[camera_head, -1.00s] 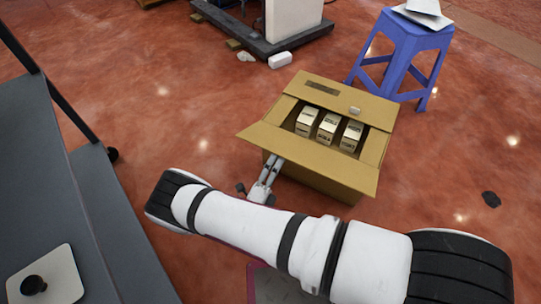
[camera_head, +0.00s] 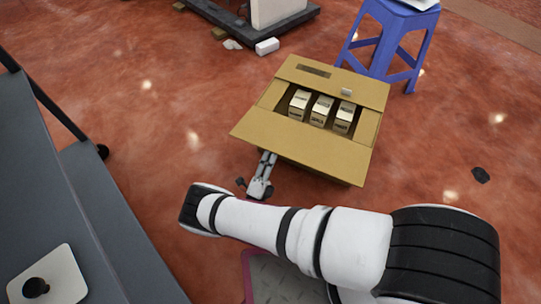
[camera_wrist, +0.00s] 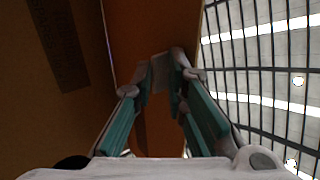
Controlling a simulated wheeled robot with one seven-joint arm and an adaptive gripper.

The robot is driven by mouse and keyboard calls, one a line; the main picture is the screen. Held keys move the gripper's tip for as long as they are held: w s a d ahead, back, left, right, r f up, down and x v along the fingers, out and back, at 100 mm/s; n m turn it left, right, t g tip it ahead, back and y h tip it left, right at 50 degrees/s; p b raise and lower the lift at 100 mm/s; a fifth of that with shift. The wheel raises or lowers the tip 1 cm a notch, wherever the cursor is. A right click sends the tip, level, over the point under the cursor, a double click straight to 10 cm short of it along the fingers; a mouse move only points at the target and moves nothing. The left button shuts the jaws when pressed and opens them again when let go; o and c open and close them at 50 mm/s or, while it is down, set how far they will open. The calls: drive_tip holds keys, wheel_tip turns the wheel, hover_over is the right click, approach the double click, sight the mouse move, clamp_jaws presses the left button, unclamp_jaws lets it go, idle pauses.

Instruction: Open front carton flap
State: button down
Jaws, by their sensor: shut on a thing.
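The brown carton (camera_head: 320,168) stands open on the floor with several small white boxes (camera_head: 320,111) inside. Its front flap (camera_head: 295,143) leans outward over the near side, and its back flap (camera_head: 345,83) is folded back. My gripper (camera_head: 268,155) is at the near left of the carton, its fingertips hidden under the front flap. In the wrist view, the teal fingers of my gripper (camera_wrist: 162,76) close toward each other against the underlit brown cardboard of the flap (camera_wrist: 150,30). The carton's dark printed wall (camera_wrist: 50,95) is on the left. The exact contact is hard to see.
A blue stool (camera_head: 385,45) stands behind the carton, and a white block (camera_head: 267,46) lies on the floor behind left. A grey cart (camera_head: 60,190) is at left.

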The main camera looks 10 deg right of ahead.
drive_tip(key=c, duration=1.8)
unclamp_jaws()
drive_tip(key=shift+d+f, duration=0.15)
drive_tip(key=shift+d, duration=0.3)
drive_tip(key=shift+a, duration=0.1)
drive_tip(key=shift+a, duration=0.15)
wheel_tip(320, 180, up, 10)
drive_tip(key=shift+r, duration=0.1)
